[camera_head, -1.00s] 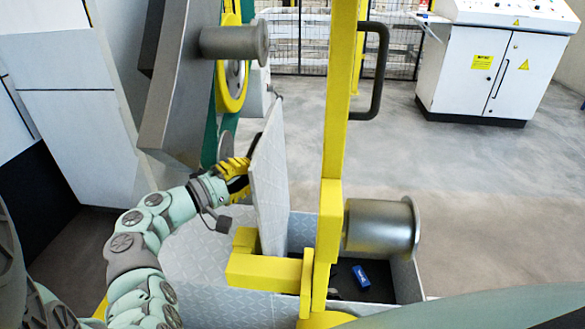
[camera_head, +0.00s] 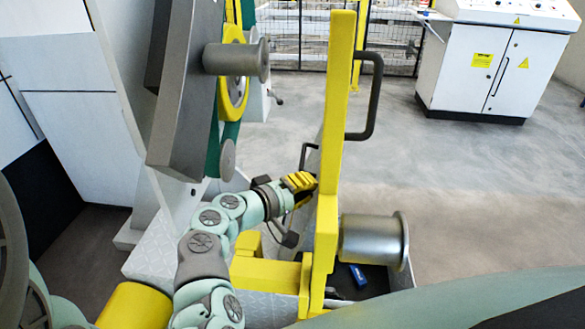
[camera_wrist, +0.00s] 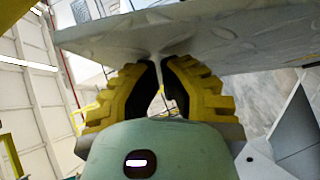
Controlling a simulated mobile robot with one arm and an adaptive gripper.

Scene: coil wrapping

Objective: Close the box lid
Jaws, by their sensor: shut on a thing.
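The box lid (camera_head: 313,162) is a grey patterned plate with a dark handle, raised and mostly hidden behind a yellow post in the head view. In the wrist view the lid (camera_wrist: 225,42) spans the top of the picture, close in front of the fingers. My gripper (camera_head: 305,183) has yellow ridged fingers and is at the lid's left face. In the wrist view my gripper (camera_wrist: 161,75) is shut on a thin part of the lid; the exact contact is partly hidden. The box (camera_head: 265,304) is grey patterned metal, open at the right with a dark inside.
The yellow post (camera_head: 338,110) stands upright in front of the lid, with a metal spool (camera_head: 368,240) on its right. A blue object (camera_head: 359,275) lies in the box. A grey machine arm (camera_head: 180,100) hangs at upper left. Floor is clear at right.

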